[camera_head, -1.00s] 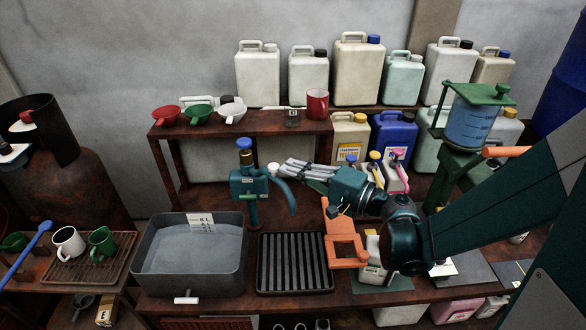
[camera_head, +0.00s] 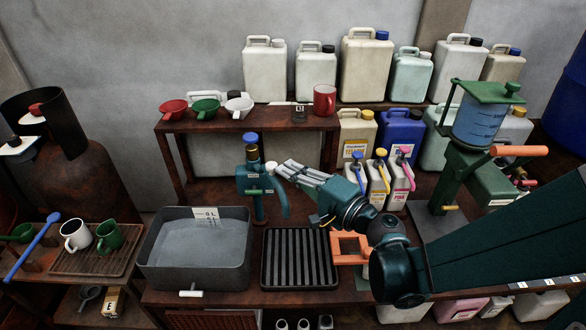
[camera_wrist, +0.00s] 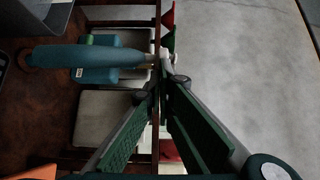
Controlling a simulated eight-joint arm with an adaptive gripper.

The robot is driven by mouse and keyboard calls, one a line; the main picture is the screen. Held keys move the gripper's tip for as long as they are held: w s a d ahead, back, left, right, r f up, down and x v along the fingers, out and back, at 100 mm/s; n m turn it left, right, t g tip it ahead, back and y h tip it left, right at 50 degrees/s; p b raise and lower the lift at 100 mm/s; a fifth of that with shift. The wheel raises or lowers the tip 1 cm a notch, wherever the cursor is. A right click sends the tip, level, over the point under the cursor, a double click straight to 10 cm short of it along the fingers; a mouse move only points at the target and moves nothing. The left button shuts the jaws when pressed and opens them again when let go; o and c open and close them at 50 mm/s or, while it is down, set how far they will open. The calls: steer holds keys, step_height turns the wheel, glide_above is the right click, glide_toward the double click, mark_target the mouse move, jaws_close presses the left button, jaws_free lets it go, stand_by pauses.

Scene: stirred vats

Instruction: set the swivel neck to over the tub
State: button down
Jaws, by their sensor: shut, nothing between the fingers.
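The teal tap (camera_head: 255,184) stands behind the gap between the grey tub and the slatted rack. Its curved swivel neck (camera_head: 281,196) points to the right and downward, with its tip above the rack's back left corner, not over the tub (camera_head: 245,270). In the wrist view the neck (camera_wrist: 85,56) lies across the upper left. My gripper (camera_head: 285,168) is shut and empty, its fingertips close to the right of the neck's root, by a white knob (camera_head: 272,167). The fingertips (camera_wrist: 166,62) also show in the wrist view near the neck's end; I cannot tell whether they touch it.
The slatted rack (camera_head: 300,284) lies right of the tub. An orange frame (camera_head: 349,248) is right of it. A shelf (camera_head: 240,124) with funnels and a red mug (camera_head: 324,101) stands behind the tap. Pump bottles (camera_head: 378,182) stand behind my wrist.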

mark_target(270, 171)
steer(key=shift+s+a+m+t+h, duration=0.6)
steer(key=shift+a+h, duration=0.15)
steer(key=shift+a, duration=0.2)
steer(key=shift+s+a+m+t+h, duration=0.55)
steer(key=shift+a+h, duration=0.2)
steer(key=shift+a, duration=0.2)
steer(key=a+m+t+h+b, duration=0.2)
steer(key=a+m+h, duration=0.1)
steer(key=a, duration=1.3)
steer(key=shift+a+h+b, duration=0.15)
steer(key=shift+h+b, duration=0.15)
steer(key=shift+h, duration=0.5)
steer(key=s+p, duration=0.2)
steer(key=s, duration=1.1)
steer(key=shift+a, duration=0.15)
